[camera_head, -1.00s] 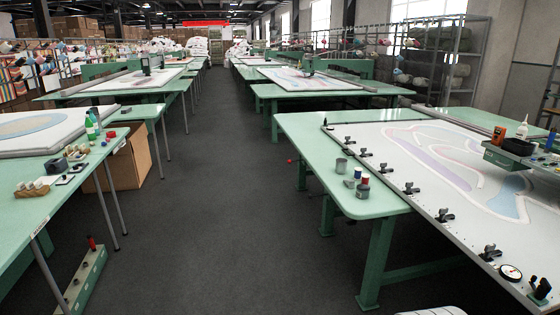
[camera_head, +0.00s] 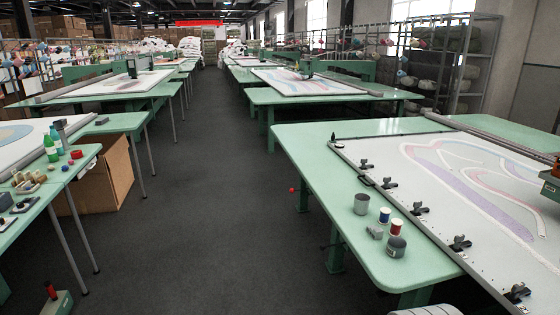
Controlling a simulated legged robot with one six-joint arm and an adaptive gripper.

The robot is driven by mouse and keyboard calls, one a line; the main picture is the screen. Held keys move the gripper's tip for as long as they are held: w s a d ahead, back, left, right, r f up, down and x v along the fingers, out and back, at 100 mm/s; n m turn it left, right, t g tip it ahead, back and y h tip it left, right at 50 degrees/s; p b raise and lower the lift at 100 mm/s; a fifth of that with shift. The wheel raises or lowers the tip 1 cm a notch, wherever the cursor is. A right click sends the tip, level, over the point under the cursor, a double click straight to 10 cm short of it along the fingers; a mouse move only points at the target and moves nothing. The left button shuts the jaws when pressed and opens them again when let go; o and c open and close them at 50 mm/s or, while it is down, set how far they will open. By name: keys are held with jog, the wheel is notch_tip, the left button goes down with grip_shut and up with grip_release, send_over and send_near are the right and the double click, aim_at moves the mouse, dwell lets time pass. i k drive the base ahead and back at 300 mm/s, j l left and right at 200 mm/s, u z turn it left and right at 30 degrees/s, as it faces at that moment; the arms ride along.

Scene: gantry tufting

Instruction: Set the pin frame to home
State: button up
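The framed cloth (camera_head: 455,185) on the right-hand green table carries a pale purple and pink curved pattern. I take its metal border with black clamps (camera_head: 419,209) along the left edge to be the pin frame. Its near end is cut off by the picture's bottom right. A red ball knob (camera_head: 291,190) sticks out from the left side of this table, low by its far leg; the lever behind it barely shows. I cannot tell the frame's set position from this view. My gripper is not in view.
Grey cups (camera_head: 361,204) and small red and blue spools (camera_head: 397,227) stand on the right table's bare green strip (camera_head: 340,185). A dark aisle floor (camera_head: 215,210) runs clear ahead. A cardboard box (camera_head: 105,178) stands beneath the left table (camera_head: 88,153).

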aim_at(483, 191)
jog(key=i, duration=1.4)
jog(key=i+j+z, duration=0.1)
jog(key=i+z, duration=0.3)
jog(key=i, duration=0.15)
jog(key=i+j+z, duration=0.4)
jog(key=i, duration=0.15)
jog(key=i+j+z, duration=0.45)
jog(key=i+l, duration=0.1)
